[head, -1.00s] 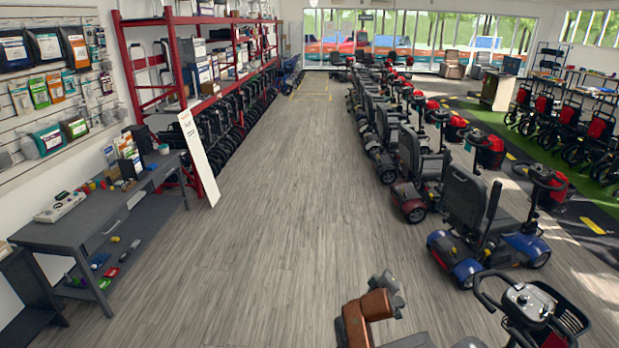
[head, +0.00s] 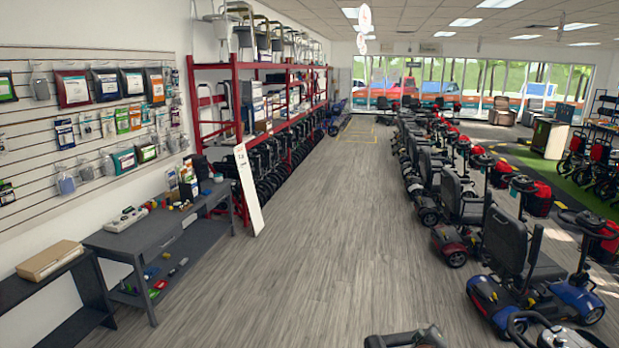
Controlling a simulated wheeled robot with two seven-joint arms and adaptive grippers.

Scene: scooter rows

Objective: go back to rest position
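The task names no object, only my rest position. I cannot make out either gripper in the head view. A dark grey part shows at the bottom edge, a little right of the middle. It is cut off by the frame, and I cannot tell whether it belongs to my arm. No fingers show on it. I cannot see whether either gripper holds anything.
A row of scooters (head: 508,245) lines the right side. A dark workbench (head: 147,235) with small items stands on the left, before a red shelf rack (head: 239,110). A white sign board (head: 248,190) leans there. The wooden floor (head: 320,230) between is clear.

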